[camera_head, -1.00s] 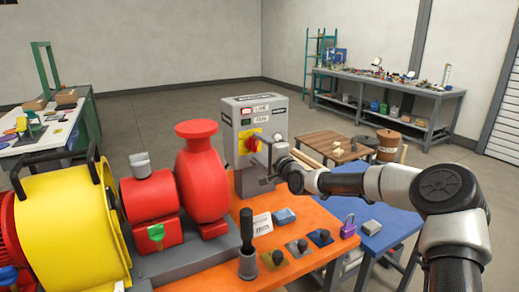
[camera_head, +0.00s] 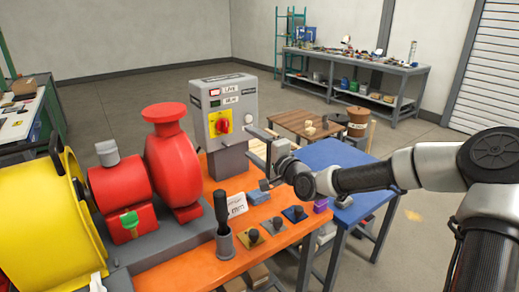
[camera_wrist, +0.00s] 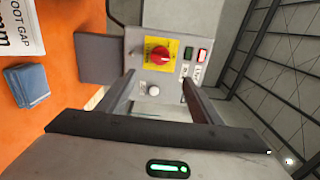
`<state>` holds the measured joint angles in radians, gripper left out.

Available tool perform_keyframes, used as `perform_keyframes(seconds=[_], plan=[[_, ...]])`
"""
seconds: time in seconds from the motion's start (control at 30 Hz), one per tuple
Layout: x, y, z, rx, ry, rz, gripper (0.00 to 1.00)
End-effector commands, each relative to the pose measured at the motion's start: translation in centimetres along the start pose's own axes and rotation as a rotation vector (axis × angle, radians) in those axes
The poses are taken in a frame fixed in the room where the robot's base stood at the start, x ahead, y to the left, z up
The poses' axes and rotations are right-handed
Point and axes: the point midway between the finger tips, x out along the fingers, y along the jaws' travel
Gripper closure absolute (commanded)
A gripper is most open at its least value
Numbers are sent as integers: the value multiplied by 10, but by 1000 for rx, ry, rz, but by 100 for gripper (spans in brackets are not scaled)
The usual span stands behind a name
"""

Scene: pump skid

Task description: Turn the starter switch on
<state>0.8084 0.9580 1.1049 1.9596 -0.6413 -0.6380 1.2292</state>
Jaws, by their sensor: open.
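The starter box (camera_head: 231,100) is a grey upright cabinet on the orange bench. Its switch (camera_head: 222,122) is a red rotary knob on a yellow plate, fully visible in the head view. The wrist view shows the knob (camera_wrist: 160,55) ahead, beyond the fingertips, with its handle set across the picture. My gripper (camera_head: 262,156) is open and empty, right of the box and apart from the knob. In the wrist view the two fingers (camera_wrist: 158,80) stand apart, with a small white round button (camera_wrist: 154,90) on the box seen between them.
Red and green indicators (camera_head: 214,97) sit above the switch. Left of the box stand the red pump (camera_head: 172,160) and yellow guard (camera_head: 40,215). A black upright handle (camera_head: 221,208) and small coloured blocks stand on the bench in front. A blue table (camera_head: 335,155) lies behind my arm.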

Motion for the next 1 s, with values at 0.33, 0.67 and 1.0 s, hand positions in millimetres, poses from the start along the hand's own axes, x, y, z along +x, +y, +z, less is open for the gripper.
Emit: perform_keyframes(seconds=[0.33,0.67,1.0], plan=[[-37,0,0,0,0,0,41],[-38,1,1,-5,-2,6,41],[-72,86,28,-484,-80,527,41]])
